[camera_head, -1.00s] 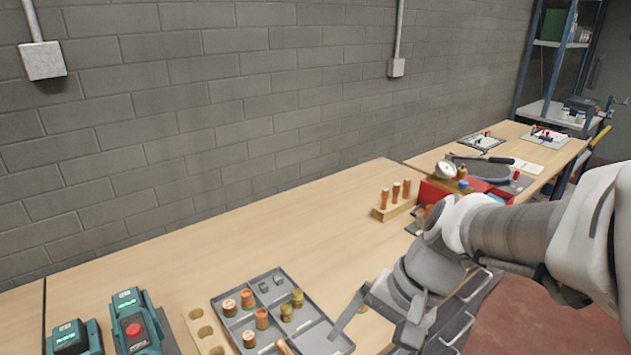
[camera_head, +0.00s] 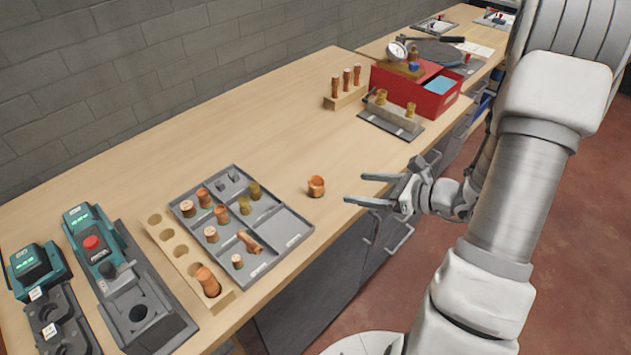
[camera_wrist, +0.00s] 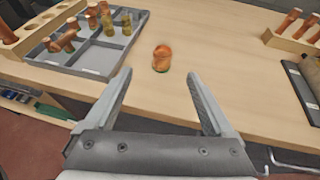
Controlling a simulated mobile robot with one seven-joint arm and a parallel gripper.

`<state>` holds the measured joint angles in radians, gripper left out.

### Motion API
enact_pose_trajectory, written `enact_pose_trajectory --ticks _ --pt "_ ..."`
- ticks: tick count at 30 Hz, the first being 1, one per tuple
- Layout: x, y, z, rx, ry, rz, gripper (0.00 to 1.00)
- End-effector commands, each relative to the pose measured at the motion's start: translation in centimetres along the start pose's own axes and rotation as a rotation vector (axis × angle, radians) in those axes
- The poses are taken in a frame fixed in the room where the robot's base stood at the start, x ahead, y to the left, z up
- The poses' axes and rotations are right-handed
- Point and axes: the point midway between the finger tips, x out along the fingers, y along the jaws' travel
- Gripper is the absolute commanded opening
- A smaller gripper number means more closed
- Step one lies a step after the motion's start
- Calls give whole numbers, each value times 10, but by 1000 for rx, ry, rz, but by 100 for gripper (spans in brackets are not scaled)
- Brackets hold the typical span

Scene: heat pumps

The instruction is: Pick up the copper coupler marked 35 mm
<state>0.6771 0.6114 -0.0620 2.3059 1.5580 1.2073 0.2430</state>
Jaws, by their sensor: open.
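A short, wide copper coupler (camera_head: 316,187) stands alone on the wooden bench, right of the grey tray. It also shows in the wrist view (camera_wrist: 162,59), ahead of the space between my fingers. No size marking on it is readable. My gripper (camera_head: 355,188) is open and empty to the right of this coupler, with its fingers pointing at it and a gap between. In the wrist view both fingers (camera_wrist: 158,76) are spread apart. The grey divided tray (camera_head: 288,226) holds several copper and brass fittings. Their markings are too small to read.
A wooden block (camera_head: 168,236) with holes holds a copper fitting at its near end. Teal tools (camera_head: 92,240) stand at the left. A rack of three copper pieces (camera_head: 345,92) and a red box (camera_head: 425,95) stand farther back. The bench around the lone coupler is clear.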

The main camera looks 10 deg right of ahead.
Motion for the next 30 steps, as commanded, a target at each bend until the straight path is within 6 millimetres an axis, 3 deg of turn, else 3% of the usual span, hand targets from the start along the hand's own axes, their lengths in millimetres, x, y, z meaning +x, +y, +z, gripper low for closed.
enact_pose_trajectory --ticks 15,25,30 --pt "101 1 -1 0 0 3 88" --pt "128 -1 -3 2 0 2 88" --pt "152 -6 -8 1 1 3 88"
